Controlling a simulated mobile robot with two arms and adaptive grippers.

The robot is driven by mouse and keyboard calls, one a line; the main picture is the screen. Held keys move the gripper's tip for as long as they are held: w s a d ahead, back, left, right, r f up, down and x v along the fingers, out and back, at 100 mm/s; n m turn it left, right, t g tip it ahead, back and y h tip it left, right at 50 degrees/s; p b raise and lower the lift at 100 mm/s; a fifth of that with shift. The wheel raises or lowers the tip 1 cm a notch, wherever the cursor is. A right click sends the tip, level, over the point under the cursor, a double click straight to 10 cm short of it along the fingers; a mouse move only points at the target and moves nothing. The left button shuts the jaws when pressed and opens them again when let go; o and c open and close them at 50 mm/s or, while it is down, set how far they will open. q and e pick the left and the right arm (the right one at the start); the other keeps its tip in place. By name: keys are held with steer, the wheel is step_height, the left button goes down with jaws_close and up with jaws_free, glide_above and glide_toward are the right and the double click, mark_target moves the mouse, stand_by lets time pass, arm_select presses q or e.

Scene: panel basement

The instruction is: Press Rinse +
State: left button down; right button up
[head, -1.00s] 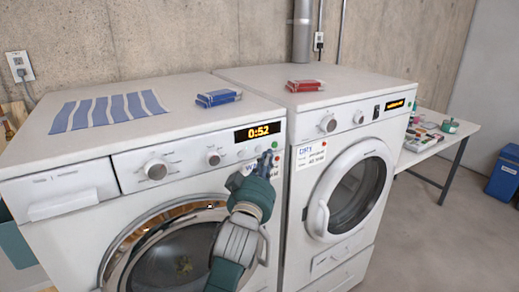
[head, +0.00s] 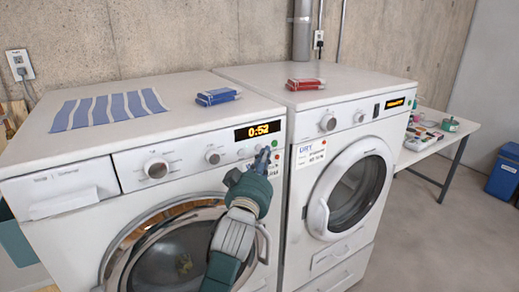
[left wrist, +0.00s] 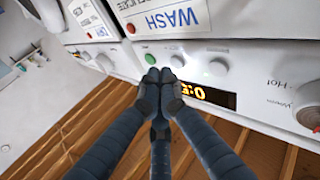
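The white washer (head: 75,235) stands at the left with a lit display (head: 258,131) reading 0:52. Below the display is a row of small pale round buttons; no "Rinse +" lettering is readable. My left gripper (head: 264,154) is at the right end of this row, covering part of it. In the left wrist view the panel is upside down. There, my left gripper's fingertips (left wrist: 158,76) are together, close to a green button (left wrist: 150,59) and a pale button (left wrist: 177,61). Contact cannot be told. Another pale button (left wrist: 218,67) is beside them. My right gripper is out of view.
A dryer (head: 300,225) stands right beside the washer. A table (head: 425,150) and blue bin (head: 504,172) are at the right.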

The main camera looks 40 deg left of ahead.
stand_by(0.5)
arm_select(q)
steer(key=shift+w+a, duration=0.15)
steer(key=shift+a, duration=0.3)
stand_by(0.6)
steer(key=shift+s+d+p, duration=0.2)
steer(key=shift+d+p, duration=0.15)
steer(key=shift+d, duration=0.15)
steer(key=s+d, duration=0.2)
steer(key=d, duration=0.3)
steer(key=shift+s+d, duration=0.15)
steer(key=shift+d, duration=0.15)
